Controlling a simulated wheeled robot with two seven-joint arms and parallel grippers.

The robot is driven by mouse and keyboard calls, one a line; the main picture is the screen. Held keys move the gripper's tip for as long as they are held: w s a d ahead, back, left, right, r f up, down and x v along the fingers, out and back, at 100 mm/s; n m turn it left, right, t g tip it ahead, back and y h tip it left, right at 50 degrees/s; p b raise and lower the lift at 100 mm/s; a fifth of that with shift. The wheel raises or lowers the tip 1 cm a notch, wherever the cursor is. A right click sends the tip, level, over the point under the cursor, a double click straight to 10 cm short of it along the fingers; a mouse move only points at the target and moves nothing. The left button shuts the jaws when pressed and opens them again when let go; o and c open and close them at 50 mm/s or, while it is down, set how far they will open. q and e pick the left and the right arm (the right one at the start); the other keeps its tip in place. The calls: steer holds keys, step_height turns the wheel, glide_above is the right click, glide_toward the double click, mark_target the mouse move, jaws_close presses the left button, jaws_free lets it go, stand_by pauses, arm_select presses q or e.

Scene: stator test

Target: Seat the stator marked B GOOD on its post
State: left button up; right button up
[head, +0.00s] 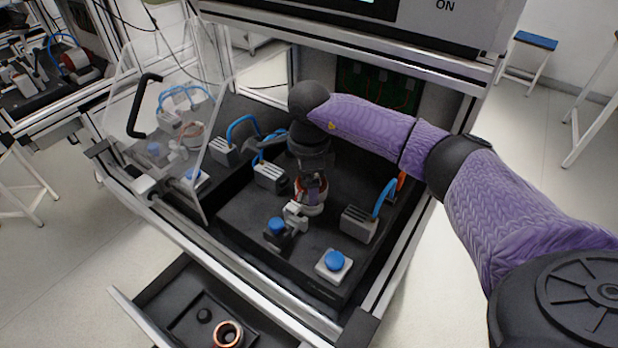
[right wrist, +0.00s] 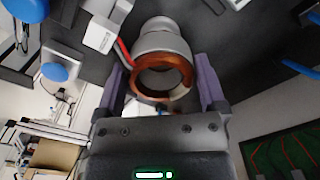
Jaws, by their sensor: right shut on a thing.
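My right gripper (head: 313,182) reaches down onto the black test bed. It is shut on a copper-wound stator (head: 310,197) with a pale ring. In the right wrist view the stator (right wrist: 160,76) sits between the two purple fingers of my gripper (right wrist: 162,90), its round opening facing the camera. A pale round part (right wrist: 163,40) shows just beyond it. I cannot tell whether the stator is seated on a post, and no marking on it is readable. Another copper stator (head: 228,333) is in the open drawer (head: 165,312). My left gripper is not in view.
A clamp with a blue knob (head: 277,226) stands just in front of the held stator. A blue button (head: 333,261) and grey blocks with blue tubes (head: 359,222) stand around it. A clear guard (head: 150,110) with a black handle stands at the left.

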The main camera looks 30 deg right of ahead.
steer(key=shift+f+b, duration=0.4)
steer(key=shift+f, duration=0.25)
steer(key=shift+f, duration=0.2)
steer(key=shift+f+b, duration=0.35)
steer(key=shift+b, duration=0.05)
steer(key=o, duration=1.3)
step_height(320, 180, up, 10)
steer(key=shift+f+p, duration=0.1)
steer(key=shift+p, duration=0.8)
